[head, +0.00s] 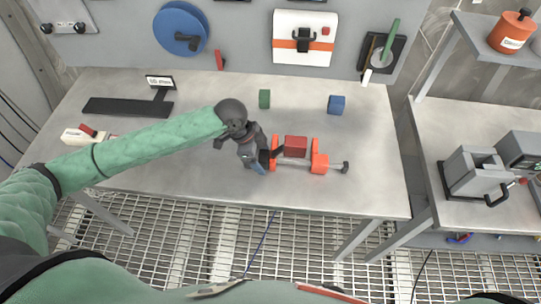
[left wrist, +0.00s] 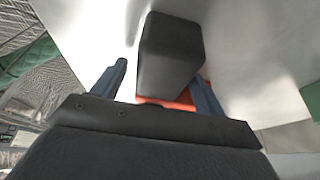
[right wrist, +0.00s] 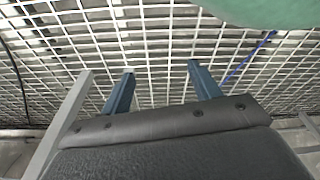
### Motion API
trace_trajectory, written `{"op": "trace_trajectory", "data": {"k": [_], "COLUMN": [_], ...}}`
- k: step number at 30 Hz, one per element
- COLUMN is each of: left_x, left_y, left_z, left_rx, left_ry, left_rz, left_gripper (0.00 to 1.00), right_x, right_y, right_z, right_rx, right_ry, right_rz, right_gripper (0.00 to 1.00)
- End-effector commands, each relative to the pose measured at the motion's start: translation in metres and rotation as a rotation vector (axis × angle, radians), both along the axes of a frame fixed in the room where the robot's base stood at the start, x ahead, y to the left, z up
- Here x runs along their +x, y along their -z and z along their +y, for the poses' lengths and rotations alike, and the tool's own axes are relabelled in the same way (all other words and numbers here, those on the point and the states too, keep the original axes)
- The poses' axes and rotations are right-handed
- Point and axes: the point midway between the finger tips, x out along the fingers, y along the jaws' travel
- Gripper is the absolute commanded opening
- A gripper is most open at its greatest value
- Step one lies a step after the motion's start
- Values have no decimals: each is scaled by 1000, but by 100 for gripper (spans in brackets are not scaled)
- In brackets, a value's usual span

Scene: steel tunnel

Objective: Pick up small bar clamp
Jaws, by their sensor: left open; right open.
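The small bar clamp (head: 318,162) lies on the grey workbench, with orange jaws, a bar and a black knob at its right end. Its black handle is at its left end, beside my left gripper (head: 262,162). In the left wrist view the black handle (left wrist: 170,50) stands between the two open fingers of the left gripper (left wrist: 160,80), with a strip of the orange clamp body (left wrist: 180,104) beyond. I cannot tell whether the fingers touch it. My right gripper (right wrist: 160,72) is open and empty above the floor grating, seen only in the right wrist view.
A red block (head: 296,144) is right against or between the clamp's jaws. A green block (head: 264,99) and a blue block (head: 336,104) stand behind. A black stand (head: 128,107) is at the back left. The bench (head: 370,185) is clear to the right.

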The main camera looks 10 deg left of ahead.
Motion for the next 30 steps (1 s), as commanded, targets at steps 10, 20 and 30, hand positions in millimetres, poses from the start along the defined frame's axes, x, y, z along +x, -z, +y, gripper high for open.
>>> {"op": "trace_trajectory", "data": {"k": [10,20,30], "left_x": [0,1,2], "left_y": [0,-2,-37], "left_z": [0,0,-1], "left_rx": [0,-1,-3], "left_ry": [0,1,2], "left_rz": [0,-1,-6], "left_gripper": [35,20,20], "right_x": [0,-2,14], "right_y": [0,1,-24], "right_z": [0,-2,14], "right_rx": [0,-3,13], "right_ry": [0,0,7], "right_rz": [0,3,16], "right_gripper": [62,62,62]}}
